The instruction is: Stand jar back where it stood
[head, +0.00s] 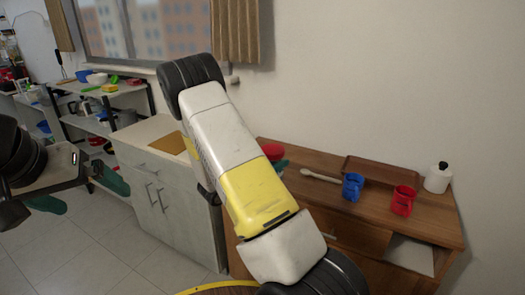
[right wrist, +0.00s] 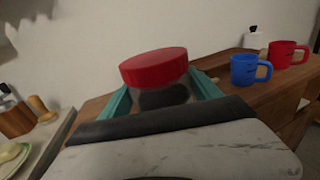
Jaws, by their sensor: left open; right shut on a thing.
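The jar has a red lid (right wrist: 153,66) and a clear body with dark contents (right wrist: 163,97). My right gripper (right wrist: 160,88) is shut on it, with one teal finger on each side. In the head view only the red lid (head: 272,150) and a bit of a teal finger show past my right arm. The jar appears upright at the left end of the wooden sideboard (head: 335,205). I cannot tell whether its base touches the top. My left gripper (head: 78,195) is open and empty at the far left, over the floor.
On the sideboard are a wooden spoon (head: 320,175), a blue mug (head: 352,186), a red mug (head: 403,200), a white bottle (head: 438,178) and a brown tray (head: 381,172). A pale cabinet (head: 165,205) stands to the left. Shelves (head: 105,120) with dishes stand further back.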

